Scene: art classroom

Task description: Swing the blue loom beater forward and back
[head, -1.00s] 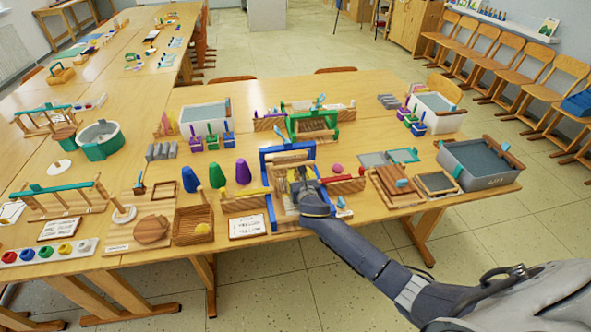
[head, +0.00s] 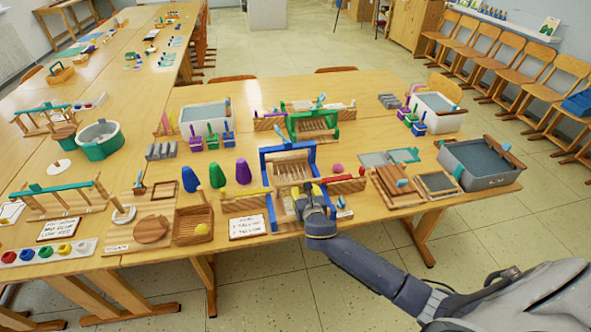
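The small wooden loom with a blue frame (head: 266,183) stands near the front edge of the table, right of centre. Its blue crossbar (head: 287,148) spans the far end, with pale wooden slats (head: 289,170) just in front of it. My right gripper (head: 308,188) reaches in from the lower right and points down over the loom's near right part. It is small and dark, so I cannot tell whether its fingers are open, or whether they touch the beater. The gripper and wrist hide part of the loom's near side. My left gripper is not in view.
A green loom (head: 313,122) stands behind the blue one. Blue, green and purple cones (head: 217,175) and a white card (head: 247,226) are to the left. Wooden frames (head: 398,188) and a grey tub (head: 482,165) are to the right.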

